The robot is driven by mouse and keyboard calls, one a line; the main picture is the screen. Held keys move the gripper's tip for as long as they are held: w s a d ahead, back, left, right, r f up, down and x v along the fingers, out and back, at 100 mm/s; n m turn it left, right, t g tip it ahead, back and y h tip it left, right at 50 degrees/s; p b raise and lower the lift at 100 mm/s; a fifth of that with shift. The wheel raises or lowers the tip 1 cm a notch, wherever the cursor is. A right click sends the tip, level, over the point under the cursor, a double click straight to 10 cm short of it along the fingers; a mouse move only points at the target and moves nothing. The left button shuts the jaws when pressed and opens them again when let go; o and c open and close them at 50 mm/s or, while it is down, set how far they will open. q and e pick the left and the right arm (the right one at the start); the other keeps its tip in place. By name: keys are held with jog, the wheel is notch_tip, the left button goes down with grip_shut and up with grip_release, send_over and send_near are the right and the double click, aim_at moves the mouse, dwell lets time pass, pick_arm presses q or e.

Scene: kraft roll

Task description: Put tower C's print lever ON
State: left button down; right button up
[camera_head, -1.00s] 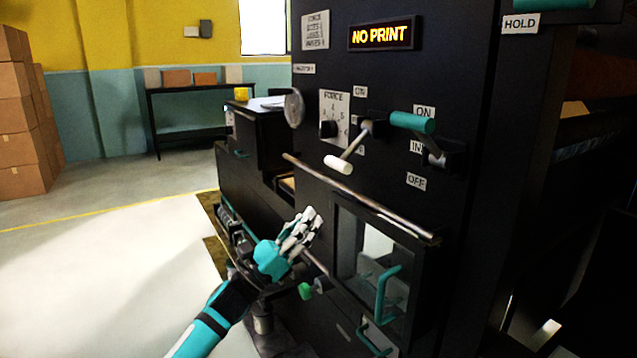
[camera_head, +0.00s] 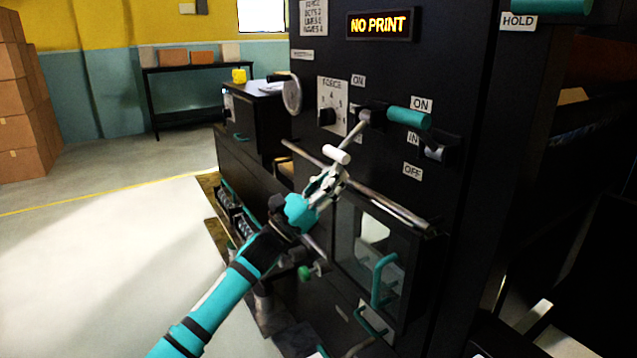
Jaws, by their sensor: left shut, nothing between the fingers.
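A lever with a white knob (camera_head: 337,154) and a metal rod (camera_head: 352,133) is on the black machine face, its knob hanging down and to the left. An ON label (camera_head: 358,80) is above its pivot; any lower label is hidden. No print wording is readable beside it. A second lever with a teal handle (camera_head: 409,117) points left near the ON label (camera_head: 421,104); IN and OFF labels are below. The display (camera_head: 382,23) reads NO PRINT. My left gripper (camera_head: 331,178) is shut and empty, just below the white knob; I cannot tell whether they touch. My right gripper is out of view.
A metal bar (camera_head: 385,205) crosses the machine face behind and right of my left gripper. Below it is a window with a teal handle (camera_head: 380,279). Open floor is at left.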

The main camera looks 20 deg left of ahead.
pick_arm(q)
jog(key=shift+x, duration=0.95)
